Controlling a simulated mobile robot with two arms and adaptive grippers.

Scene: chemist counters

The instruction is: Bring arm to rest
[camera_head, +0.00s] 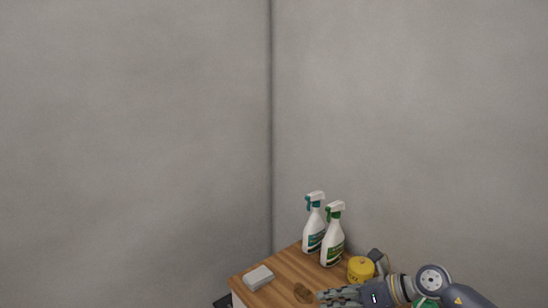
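My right arm comes in from the lower right corner. Its gripper (324,297) points left, low over the wooden counter (285,267). The fingers are small and partly cut off by the bottom edge, so I cannot tell whether they are open or shut. No held object shows at the fingertips. My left arm and gripper are not in view.
Two spray bottles, one with a teal trigger (313,232) and one with a green trigger (332,240), stand at the back of the counter. A yellow container (360,269) is beside my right wrist. Grey walls (400,110) meet behind.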

